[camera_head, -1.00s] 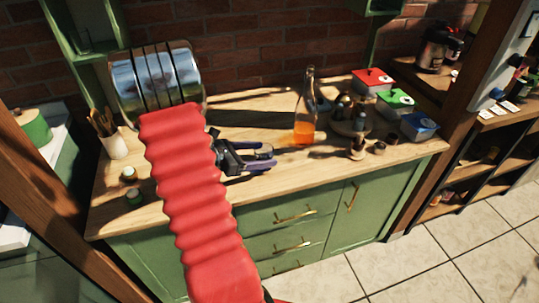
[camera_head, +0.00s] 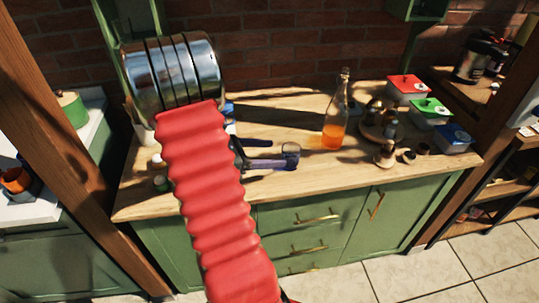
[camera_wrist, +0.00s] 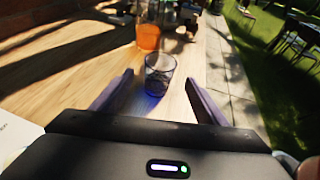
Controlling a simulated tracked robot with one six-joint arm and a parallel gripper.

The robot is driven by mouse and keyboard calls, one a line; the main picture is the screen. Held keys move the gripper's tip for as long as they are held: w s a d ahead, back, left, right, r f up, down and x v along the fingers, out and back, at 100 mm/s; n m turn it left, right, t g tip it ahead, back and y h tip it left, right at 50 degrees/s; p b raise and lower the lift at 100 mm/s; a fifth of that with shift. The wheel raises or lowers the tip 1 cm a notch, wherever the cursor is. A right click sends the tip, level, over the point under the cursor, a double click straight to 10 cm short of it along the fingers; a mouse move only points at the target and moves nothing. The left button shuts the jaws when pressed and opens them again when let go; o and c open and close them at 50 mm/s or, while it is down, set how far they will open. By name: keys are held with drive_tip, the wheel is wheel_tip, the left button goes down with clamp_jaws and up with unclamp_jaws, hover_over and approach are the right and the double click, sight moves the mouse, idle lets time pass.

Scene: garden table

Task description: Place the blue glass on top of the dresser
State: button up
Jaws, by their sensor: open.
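The blue glass (camera_wrist: 158,75) is a small clear tumbler with a blue tint. It stands upright on the wooden top of the green dresser (camera_head: 300,185), with a blue glow at its base. It also shows in the head view (camera_head: 290,155), near the front edge of the top. My gripper (camera_wrist: 158,80) is open, with one finger on each side of the glass near the tips. Small gaps show between the glass and both fingers in the wrist view. In the head view my gripper (camera_head: 282,162) lies low over the dresser top, partly behind my red arm.
An orange bottle (camera_head: 334,125) stands beyond the glass. A round tray (camera_head: 368,137) with small jars, and red (camera_head: 408,90), green (camera_head: 430,112) and blue (camera_head: 453,138) boxes are at the right. Bare wood lies around the glass.

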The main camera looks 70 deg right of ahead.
idle(0.3)
drive_tip(key=shift+w, duration=0.1)
drive_tip(key=shift+w+a+r, duration=0.1)
drive_tip(key=shift+a+r, duration=0.05)
drive_tip(key=shift+a, duration=0.05)
drive_tip(key=w+a+r+m+t+y, duration=0.3)
drive_tip(key=w+a+r+t, duration=0.1)
drive_tip(key=a, duration=1.1)
drive_tip(key=w+a+r+m+t+y, duration=0.2)
drive_tip(key=w+a+r+t+y, duration=0.1)
drive_tip(key=a, duration=1.3)
drive_tip(key=w+a+r+m+t+y, duration=0.3)
drive_tip(key=w+a+r+t, duration=0.2)
drive_tip(key=a, duration=1.1)
wheel_tip(320, 180, up, 2)
drive_tip(key=t, duration=0.3)
drive_tip(key=shift+w+m+t+y, duration=0.2)
drive_tip(key=shift+m+t+y, duration=0.1)
drive_tip(key=shift+t, duration=0.1)
drive_tip(key=shift+r, duration=0.1)
drive_tip(key=shift+c, duration=0.4)
